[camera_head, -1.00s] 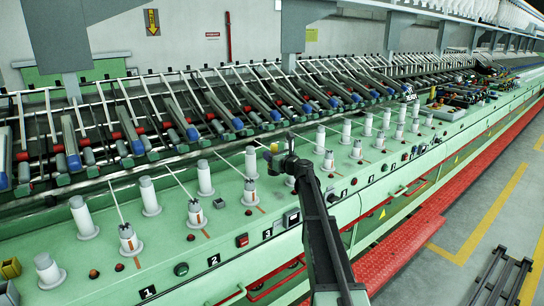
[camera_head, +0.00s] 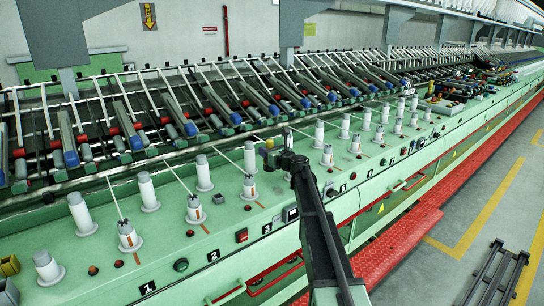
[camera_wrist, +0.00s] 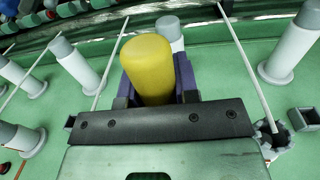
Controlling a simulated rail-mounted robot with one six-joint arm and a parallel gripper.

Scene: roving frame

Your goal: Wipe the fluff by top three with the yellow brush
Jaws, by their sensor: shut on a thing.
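My gripper (camera_head: 272,155) is shut on the yellow brush (camera_wrist: 147,68). In the wrist view the brush's rounded yellow body stands between the dark purple fingers; its bristles are not visible. In the head view only a small yellow patch of the brush (camera_head: 269,143) shows at the arm's end. The gripper is above the green bench top, just right of a white spindle (camera_head: 249,157). A number 3 label (camera_head: 266,228) is on the bench front, left of my arm. I cannot make out any fluff in either view.
White spindles stand in rows along the green bench (camera_head: 100,262), some with slanted rods. A small grey box (camera_head: 218,198) sits between spindles, and a similar grey box (camera_wrist: 304,121) shows in the wrist view. A red walkway (camera_head: 400,238) runs along the bench front.

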